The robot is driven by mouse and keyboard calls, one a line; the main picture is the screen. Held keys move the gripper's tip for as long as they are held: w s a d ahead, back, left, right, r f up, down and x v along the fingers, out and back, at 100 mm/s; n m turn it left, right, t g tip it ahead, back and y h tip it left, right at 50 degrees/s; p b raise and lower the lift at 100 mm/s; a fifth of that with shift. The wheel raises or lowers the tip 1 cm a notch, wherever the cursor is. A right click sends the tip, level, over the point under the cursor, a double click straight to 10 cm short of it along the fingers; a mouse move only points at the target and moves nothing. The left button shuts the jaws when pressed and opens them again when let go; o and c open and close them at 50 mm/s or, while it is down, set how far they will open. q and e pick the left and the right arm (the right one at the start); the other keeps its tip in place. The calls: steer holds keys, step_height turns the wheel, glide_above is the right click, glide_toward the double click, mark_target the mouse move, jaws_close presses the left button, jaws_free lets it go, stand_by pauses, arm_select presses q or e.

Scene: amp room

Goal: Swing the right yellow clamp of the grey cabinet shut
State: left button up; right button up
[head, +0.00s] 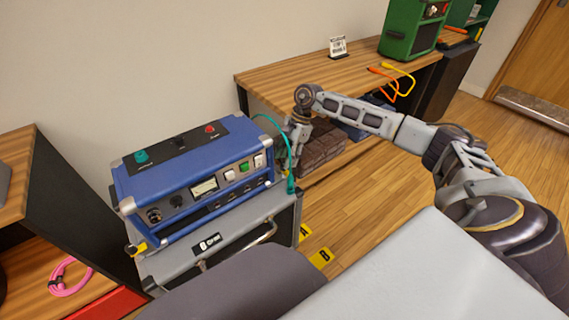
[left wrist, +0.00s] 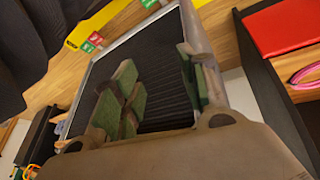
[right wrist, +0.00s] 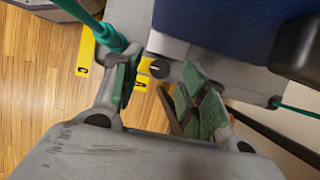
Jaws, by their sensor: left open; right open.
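The grey cabinet (head: 258,215) stands below the blue amplifier (head: 190,180). Its left yellow clamp (head: 140,248) shows at the near left corner. My right gripper (head: 294,135) is at the amplifier's far right side and hides much of that corner. In the right wrist view, my right gripper (right wrist: 158,82) is open. A small yellow part, seemingly the right clamp (right wrist: 146,64), shows between its fingers beside a black round pivot; its swing position is unclear. My left gripper (left wrist: 160,88) is open and empty in front of a black ribbed panel.
A teal cable (head: 291,160) hangs close beside my right gripper, and its plug (right wrist: 108,38) is near one finger. A wooden bench (head: 300,80) stands behind. Yellow floor markers (head: 320,258) lie right of the cabinet, where the floor is open. A pink cable (head: 68,280) lies at left.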

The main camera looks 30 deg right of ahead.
mark_target(285, 172)
steer(key=shift+x, duration=0.8)
steer(key=shift+a+f, duration=0.1)
steer(key=shift+f, duration=0.15)
arm_select(q)
steer(key=shift+s+d+f, duration=0.1)
steer(key=shift+s+f, duration=0.15)
steer(key=shift+f, duration=0.7)
steer(key=shift+w+r, duration=0.15)
steer(key=shift+r, duration=0.05)
arm_select(e)
jaws_close()
arm_select(q)
steer(key=shift+w+r, duration=0.1)
